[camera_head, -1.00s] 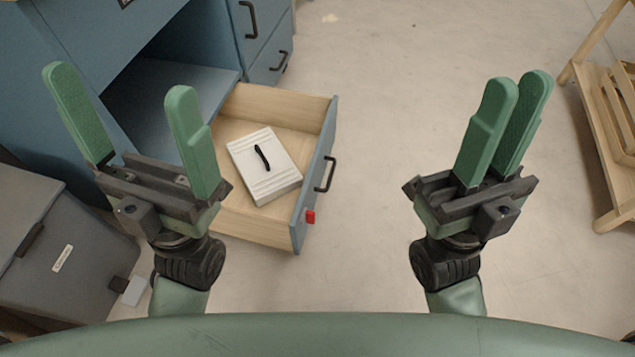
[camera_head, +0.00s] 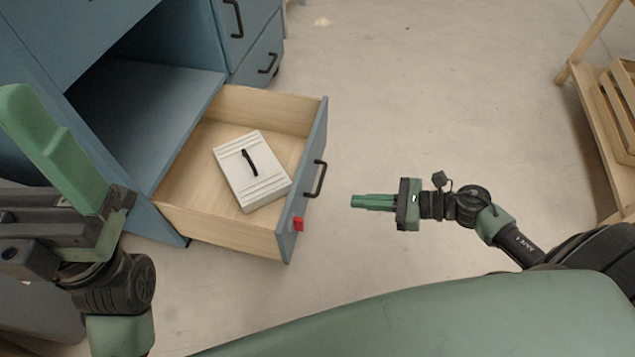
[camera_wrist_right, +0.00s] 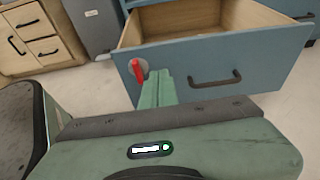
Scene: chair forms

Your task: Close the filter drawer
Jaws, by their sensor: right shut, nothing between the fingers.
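The filter drawer (camera_head: 312,140) is pulled out of the blue cabinet (camera_head: 135,95), with its blue front facing right in the head view. It has a black bar handle (camera_head: 316,179) and a red tab (camera_head: 298,224). A white ribbed filter block (camera_head: 236,185) with a black grip lies inside. My right gripper (camera_head: 356,201) is shut and empty, pointing at the drawer front, apart from it in the head view. In the right wrist view its fingers (camera_wrist_right: 161,80) appear between the red tab (camera_wrist_right: 136,70) and handle (camera_wrist_right: 215,81). My left gripper (camera_head: 45,140) is open; its other finger is out of frame.
Other cabinet drawers (camera_head: 258,60) with black handles are closed at the back. A wooden rack (camera_head: 605,95) stands at the far right. Wooden drawers (camera_wrist_right: 30,38) show in the right wrist view.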

